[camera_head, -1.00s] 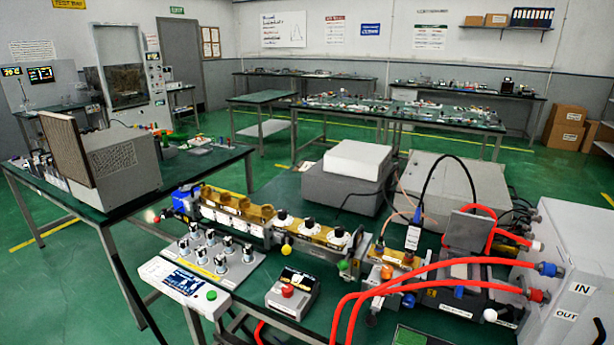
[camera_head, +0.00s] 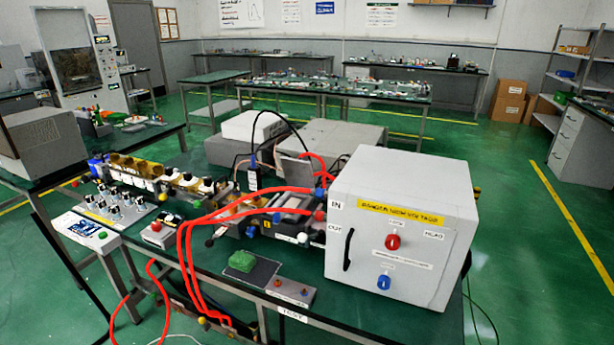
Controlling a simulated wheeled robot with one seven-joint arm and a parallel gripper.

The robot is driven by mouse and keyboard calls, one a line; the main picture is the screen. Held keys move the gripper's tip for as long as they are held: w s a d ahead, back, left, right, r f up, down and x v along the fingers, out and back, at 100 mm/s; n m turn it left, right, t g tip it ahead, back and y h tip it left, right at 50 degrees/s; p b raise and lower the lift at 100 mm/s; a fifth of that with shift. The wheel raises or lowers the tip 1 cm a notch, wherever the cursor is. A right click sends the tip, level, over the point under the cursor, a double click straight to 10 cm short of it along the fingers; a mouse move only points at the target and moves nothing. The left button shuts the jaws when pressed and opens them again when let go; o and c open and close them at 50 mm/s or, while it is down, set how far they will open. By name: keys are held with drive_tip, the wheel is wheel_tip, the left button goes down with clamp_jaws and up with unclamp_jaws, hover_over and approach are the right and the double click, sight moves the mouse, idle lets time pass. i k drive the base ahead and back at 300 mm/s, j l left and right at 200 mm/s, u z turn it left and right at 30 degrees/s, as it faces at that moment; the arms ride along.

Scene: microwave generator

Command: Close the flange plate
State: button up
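A grey plate (camera_head: 294,171) stands raised and tilted behind the red hoses on the middle bench, and it looks like the flange plate. It sits at the right end of the brass-coloured waveguide row (camera_head: 150,176), just left of the white high-voltage cabinet (camera_head: 400,225). A dark block with a pale top (camera_head: 292,203) lies in front of the plate. The plate's lower edge and hinge are partly hidden by the hoses. My gripper is not in view.
Red hoses (camera_head: 187,262) loop over the bench front and hang to the floor. A control panel with knobs (camera_head: 95,225) and a green block on a dark mat (camera_head: 242,261) lie at the front. The green floor at right is open.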

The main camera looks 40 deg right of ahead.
sight(297, 174)
drive_tip(key=l+u, duration=0.1)
drive_tip(key=l, duration=0.35)
drive_tip(key=k+l+u, duration=0.15)
drive_tip(key=l, duration=0.3)
drive_tip(key=l+u, duration=0.1)
drive_tip(key=l, duration=0.3)
drive_tip(key=k+l+u, duration=0.1)
drive_tip(key=l, duration=0.35)
drive_tip(key=k+l+u, duration=0.15)
drive_tip(key=l, duration=0.25)
drive_tip(key=k+l+u, duration=0.1)
drive_tip(key=l, duration=0.3)
drive_tip(key=k+l+u, duration=0.1)
drive_tip(key=l, duration=0.3)
drive_tip(key=l+u, duration=0.1)
drive_tip(key=l, duration=0.35)
drive_tip(key=k+l, duration=0.15)
drive_tip(key=l, duration=0.3)
drive_tip(key=l+u, duration=0.15)
drive_tip(key=l, duration=0.3)
drive_tip(key=k+l, duration=0.15)
drive_tip(key=l, duration=0.25)
drive_tip(key=k+l+u, duration=0.15)
drive_tip(key=l, duration=0.3)
drive_tip(key=k+l+u, duration=0.1)
drive_tip(key=l, duration=0.35)
